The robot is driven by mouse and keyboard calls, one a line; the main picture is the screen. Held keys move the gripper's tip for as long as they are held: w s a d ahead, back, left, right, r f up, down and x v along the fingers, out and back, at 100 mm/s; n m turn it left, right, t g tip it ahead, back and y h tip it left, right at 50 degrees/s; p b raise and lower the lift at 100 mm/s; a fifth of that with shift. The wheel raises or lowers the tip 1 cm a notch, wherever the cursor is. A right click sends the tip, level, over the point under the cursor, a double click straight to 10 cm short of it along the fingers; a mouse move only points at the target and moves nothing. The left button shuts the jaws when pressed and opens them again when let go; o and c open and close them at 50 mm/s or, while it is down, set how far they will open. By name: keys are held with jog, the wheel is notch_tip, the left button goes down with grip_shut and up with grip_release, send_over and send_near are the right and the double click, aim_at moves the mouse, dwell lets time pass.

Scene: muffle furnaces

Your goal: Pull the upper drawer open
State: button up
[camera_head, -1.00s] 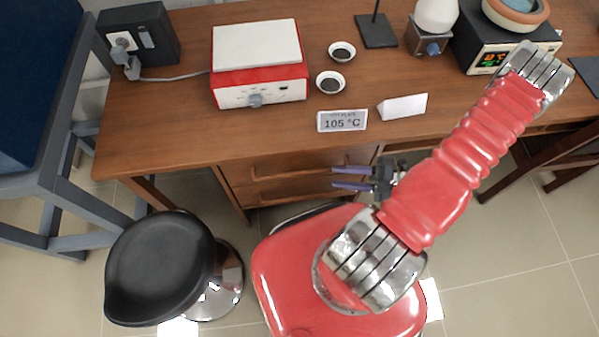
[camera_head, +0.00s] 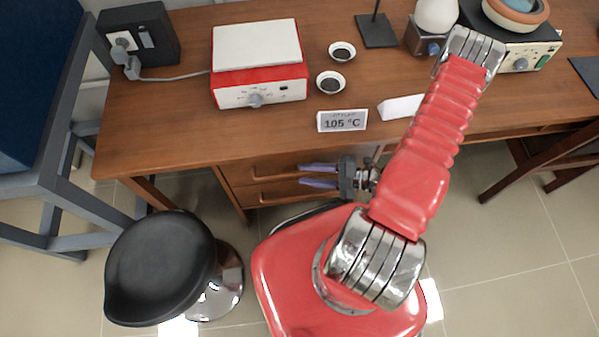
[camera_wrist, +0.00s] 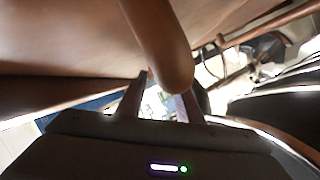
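The wooden desk has two stacked drawers under its left part in the head view. The upper drawer (camera_head: 262,171) looks closed, its front partly hidden by the desktop edge and my gripper. The lower drawer (camera_head: 275,191) is below it. My gripper (camera_head: 309,175) is open, its two purple-grey fingers pointing left in front of the drawers, one above the other. In the wrist view my gripper (camera_wrist: 164,88) shows its fingers apart. A rounded brown bar (camera_wrist: 163,45) reaches down towards the gap between them; I cannot tell whether they touch it.
A black stool (camera_head: 165,265) stands left of my base. The desktop (camera_head: 190,130) overhangs the drawers and carries a red-white hotplate (camera_head: 258,65), two small dishes and a 105 °C sign (camera_head: 342,121). A wooden chair (camera_head: 540,155) is at the right.

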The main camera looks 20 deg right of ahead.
jog(key=shift+x, duration=1.6)
jog(key=shift+c, duration=0.4)
grip_shut()
